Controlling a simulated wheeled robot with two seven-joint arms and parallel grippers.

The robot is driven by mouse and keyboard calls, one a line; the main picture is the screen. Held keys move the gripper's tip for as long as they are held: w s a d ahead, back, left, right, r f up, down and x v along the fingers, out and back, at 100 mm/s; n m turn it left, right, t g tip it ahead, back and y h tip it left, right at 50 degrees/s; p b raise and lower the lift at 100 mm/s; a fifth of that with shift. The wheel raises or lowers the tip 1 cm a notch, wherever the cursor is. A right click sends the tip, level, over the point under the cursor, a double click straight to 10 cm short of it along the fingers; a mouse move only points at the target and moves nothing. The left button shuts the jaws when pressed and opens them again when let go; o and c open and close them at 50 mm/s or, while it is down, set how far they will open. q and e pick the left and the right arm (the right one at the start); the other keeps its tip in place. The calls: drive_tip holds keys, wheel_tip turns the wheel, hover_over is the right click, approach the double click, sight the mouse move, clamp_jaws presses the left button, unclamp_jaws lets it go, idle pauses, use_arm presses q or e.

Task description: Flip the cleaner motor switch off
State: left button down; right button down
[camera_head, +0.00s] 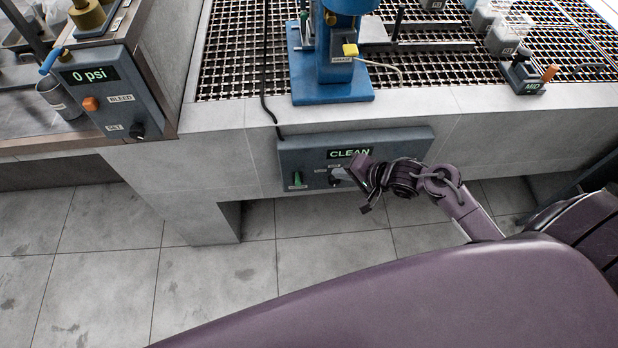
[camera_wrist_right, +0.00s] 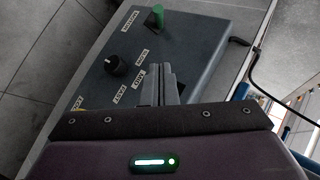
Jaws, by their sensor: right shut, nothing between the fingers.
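The blue-grey cleaner panel (camera_head: 403,144), with a green "CLEAN" display (camera_head: 349,153), is fixed to the front of the concrete bench. A green switch (camera_head: 297,179) sits at its lower left; it also shows in the right wrist view (camera_wrist_right: 157,17), standing up from the panel. A black knob (camera_wrist_right: 116,64) sits between the switch and my gripper. My right gripper (camera_head: 339,174) is shut and empty in front of the panel, right of the knob. In the right wrist view its fingertips (camera_wrist_right: 160,70) are together, apart from the green switch. My left gripper is not in view.
Another control box (camera_head: 112,93), reading "0 psi", stands at the left with an orange button and black knob. A blue machine base (camera_head: 335,84) stands on the grating above the panel. A black cable (camera_head: 265,70) hangs to the panel's top edge. Tiled floor below is clear.

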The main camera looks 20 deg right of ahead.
sight(298, 178)
drive_tip(key=w+a+f, duration=0.5)
drive_tip(key=a+f, duration=0.2)
drive_tip(key=shift+w+f+p, duration=0.15)
drive_tip(key=shift+w+p, duration=0.15)
